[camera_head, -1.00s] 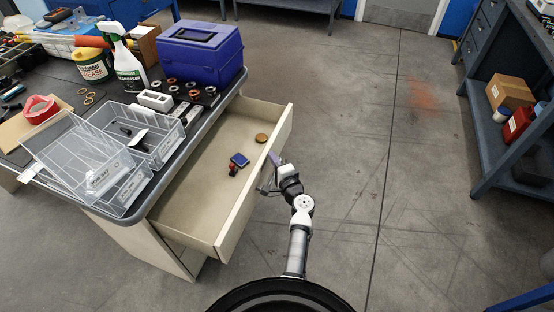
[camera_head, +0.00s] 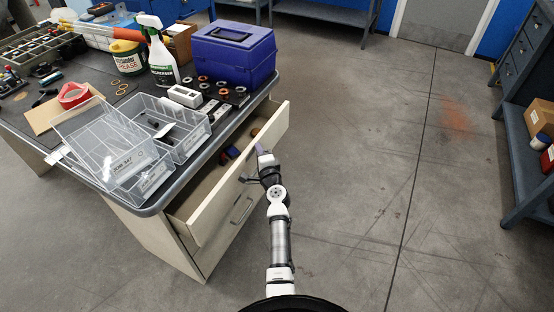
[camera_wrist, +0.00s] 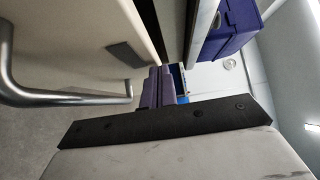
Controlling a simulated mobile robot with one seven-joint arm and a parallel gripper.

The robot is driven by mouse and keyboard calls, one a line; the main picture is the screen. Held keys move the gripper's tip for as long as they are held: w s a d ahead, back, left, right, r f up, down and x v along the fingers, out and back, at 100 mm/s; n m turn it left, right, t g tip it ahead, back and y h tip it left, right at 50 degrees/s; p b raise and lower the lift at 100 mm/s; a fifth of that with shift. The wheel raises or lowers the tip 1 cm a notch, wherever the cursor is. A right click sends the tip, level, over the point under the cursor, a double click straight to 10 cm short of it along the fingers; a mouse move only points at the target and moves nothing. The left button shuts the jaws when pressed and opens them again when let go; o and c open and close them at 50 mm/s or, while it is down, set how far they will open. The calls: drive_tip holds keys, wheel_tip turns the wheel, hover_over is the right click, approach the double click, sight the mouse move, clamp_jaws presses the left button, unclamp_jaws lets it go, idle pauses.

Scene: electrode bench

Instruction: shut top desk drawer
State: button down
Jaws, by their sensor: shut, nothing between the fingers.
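The top desk drawer (camera_head: 243,171) is partly open, its pale front standing out from under the dark desktop. A small red-and-blue item (camera_head: 228,155) shows inside it; much of the inside is hidden by the desktop and the drawer front. My gripper (camera_head: 265,157) is at the outer face of the drawer front, near its upper edge. In the wrist view my gripper's purple fingers (camera_wrist: 160,86) are together and hold nothing. They point at the gap by the drawer front's edge; I cannot tell whether they touch it. A metal bar handle (camera_wrist: 70,98) shows at left there.
On the desktop stand a blue toolbox (camera_head: 236,52), a spray bottle (camera_head: 160,55), a grease tub (camera_head: 128,58) and clear trays (camera_head: 125,150). The floor (camera_head: 345,170) to the right is clear up to a shelf bench (camera_head: 525,170).

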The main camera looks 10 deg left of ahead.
drive_tip(key=shift+w+a, duration=0.25)
drive_tip(key=shift+a, duration=0.6)
drive_tip(key=shift+w+a, duration=0.3)
drive_tip(key=shift+a, duration=0.55)
drive_tip(key=shift+w+a, duration=0.25)
drive_tip(key=shift+a, duration=0.6)
drive_tip(key=shift+d+b, duration=0.15)
drive_tip(key=shift+b, duration=0.15)
